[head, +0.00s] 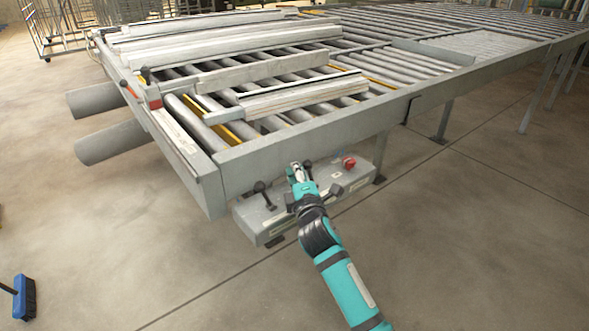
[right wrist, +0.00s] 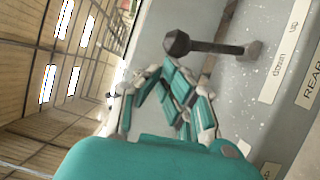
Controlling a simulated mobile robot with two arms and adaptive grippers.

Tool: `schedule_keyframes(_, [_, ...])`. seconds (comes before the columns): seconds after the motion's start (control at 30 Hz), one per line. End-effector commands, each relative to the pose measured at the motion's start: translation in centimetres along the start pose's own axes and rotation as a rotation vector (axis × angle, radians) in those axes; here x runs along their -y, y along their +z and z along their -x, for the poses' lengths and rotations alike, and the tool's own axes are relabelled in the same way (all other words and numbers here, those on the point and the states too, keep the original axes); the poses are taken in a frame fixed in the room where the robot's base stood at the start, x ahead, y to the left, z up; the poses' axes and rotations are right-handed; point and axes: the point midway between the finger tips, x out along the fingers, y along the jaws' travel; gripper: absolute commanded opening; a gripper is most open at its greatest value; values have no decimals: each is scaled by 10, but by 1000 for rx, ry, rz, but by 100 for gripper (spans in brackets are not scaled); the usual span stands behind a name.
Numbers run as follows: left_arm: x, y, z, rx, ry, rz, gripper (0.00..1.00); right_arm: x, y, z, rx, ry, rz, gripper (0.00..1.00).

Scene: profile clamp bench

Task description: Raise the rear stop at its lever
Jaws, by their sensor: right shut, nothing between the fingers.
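A grey control box (head: 280,222) sits low under the bench's near edge. It carries several black-knobbed levers, one of them (head: 262,189) at its left. In the right wrist view a lever (right wrist: 215,46) with a black knob stands out from a grey face, beside labels reading "up", "down" and "REAR" (right wrist: 312,82). I cannot tell which lever in the head view this is. My right gripper (head: 297,170) is at the box among the levers; in the wrist view its shut, empty fingers (right wrist: 172,88) are just below the knob, seemingly apart from it. My left gripper is not in view.
A red knob (head: 348,162) is at the box's right end. Above it, the roller bench's near rail (head: 300,140) overhangs the box. Long grey profiles (head: 260,70) lie on the rollers. A blue brush (head: 24,297) stands at lower left; the floor in front is clear.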

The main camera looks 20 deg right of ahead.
Motion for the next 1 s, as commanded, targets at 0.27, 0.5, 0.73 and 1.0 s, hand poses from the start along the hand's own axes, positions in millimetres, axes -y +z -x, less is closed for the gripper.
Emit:
schedule_keyframes(0.27, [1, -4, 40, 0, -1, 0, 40, -16, 13, -6, 3, -56, -113, 0])
schedule_keyframes(0.5, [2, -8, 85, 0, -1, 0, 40, -24, 31, -14, 4, -135, -282, 0])
schedule_keyframes(0.73, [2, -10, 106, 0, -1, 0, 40, -22, 45, -20, 3, -199, -422, 0])
schedule_keyframes(1.0, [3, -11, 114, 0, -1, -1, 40, -19, 54, -25, 1, -203, -433, 0])
